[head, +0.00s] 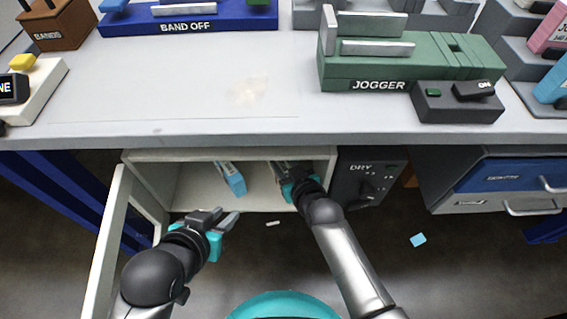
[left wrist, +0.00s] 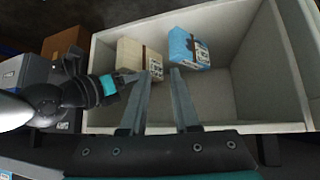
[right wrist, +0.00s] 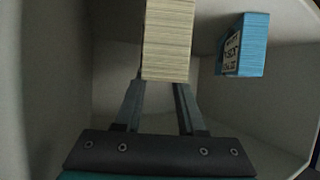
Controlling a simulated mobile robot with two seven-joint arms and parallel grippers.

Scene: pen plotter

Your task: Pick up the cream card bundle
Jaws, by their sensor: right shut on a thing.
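The cream card bundle (right wrist: 168,40) stands in the open cabinet, its layered edges facing the right wrist camera. It also shows in the left wrist view (left wrist: 139,62). My right gripper (right wrist: 160,86) is shut on the bundle, with a finger at each side. In the head view the right gripper (head: 287,172) reaches into the right part of the cabinet and mostly hides the bundle. My left gripper (head: 222,219) is open and empty in front of the cabinet. In the left wrist view its fingers (left wrist: 160,72) are apart, pointing toward the cabinet.
A blue bundle (head: 232,180) stands left of the cream one in the cabinet (head: 325,168). The cabinet door (head: 107,235) is swung open at the left. The worktop (head: 200,130) overhangs above. A dark dryer box (head: 365,180) is to the right. A blue piece (head: 418,240) lies on the floor.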

